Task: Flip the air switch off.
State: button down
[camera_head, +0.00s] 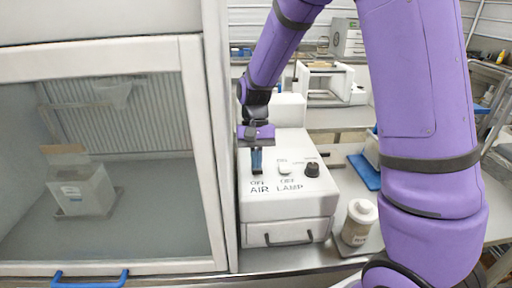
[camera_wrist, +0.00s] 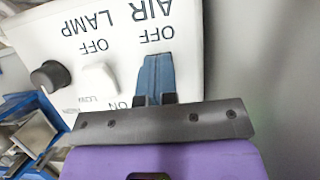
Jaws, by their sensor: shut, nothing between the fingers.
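The air switch is a blue lever (camera_head: 257,161) on the top of a white control box (camera_head: 285,205), above the words OFF and AIR. It also shows in the wrist view (camera_wrist: 156,76), with its tip towards the upside-down OFF mark. My gripper (camera_head: 256,146) is shut over the far end of the switch. In the wrist view my gripper's dark fingertips (camera_wrist: 155,100) overlap the near end of the lever. I cannot tell whether they touch it. The lever's ON end is partly hidden by my gripper. Which way the lever is tipped is unclear.
A white lamp switch (camera_wrist: 100,80) and a black knob (camera_head: 312,169) sit beside the air switch. A glass-fronted cabinet (camera_head: 215,150) with a blue handle (camera_head: 90,280) stands close on the left. A white-lidded jar (camera_head: 359,222) stands right of the box.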

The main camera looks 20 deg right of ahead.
jog(key=shift+s+f, duration=0.1)
jog(key=shift+f, duration=0.1)
dwell(0.3)
jog(key=shift+s+f+t, duration=0.25)
jog(key=shift+t, duration=0.15)
jog(key=shift+w, duration=0.15)
jog(key=shift+w+d+r, duration=0.2)
jog(key=shift+w, duration=0.5)
jog(key=w+v, duration=0.1)
jog(key=v, duration=1.3)
